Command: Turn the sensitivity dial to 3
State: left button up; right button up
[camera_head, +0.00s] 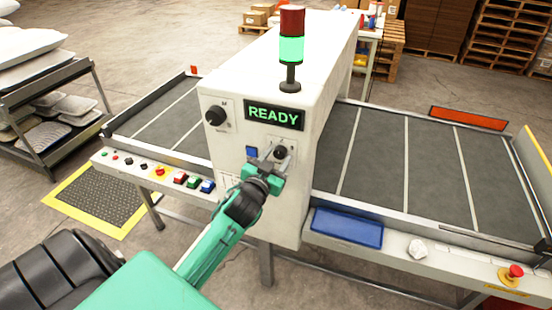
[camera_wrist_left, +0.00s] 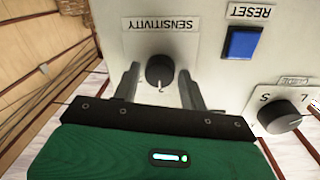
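The sensitivity dial (camera_wrist_left: 160,72) is a round black knob on the machine's white front panel. In the left wrist view it appears upside down under the label SENSITIVITY, with a small mark that looks like a 2 at its lower edge. In the head view the dial (camera_head: 281,152) sits below the READY display. My left gripper (camera_head: 271,162) is at the panel. In the left wrist view its fingers (camera_wrist_left: 158,78) stand open on both sides of the dial, with a gap visible on each side. The dial's pointer setting is not clear. My right gripper is not in view.
A blue RESET button (camera_wrist_left: 243,43) is close beside the sensitivity dial. Another black dial (camera_head: 215,115) is at the panel's upper left. The READY display (camera_head: 274,114) is lit green. Conveyor belts (camera_head: 375,160) extend on both sides. A blue tray (camera_head: 347,228) is at right.

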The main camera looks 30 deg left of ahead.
pick_arm(q)
jog(key=c, duration=0.6)
jog(key=shift+c, duration=0.2)
jog(key=shift+r+m+p, duration=0.15)
jog(key=shift+m+p, duration=0.75)
jog(key=shift+m, duration=0.3)
jog(key=m+p, duration=0.1)
jog(key=m, duration=0.1)
jog(key=shift+m, duration=0.3)
jog(key=m+p, duration=0.2)
jog(key=m, duration=0.1)
jog(key=shift+g, duration=0.3)
jog(key=shift+m+p, duration=0.85)
jog(key=shift+m, duration=0.95)
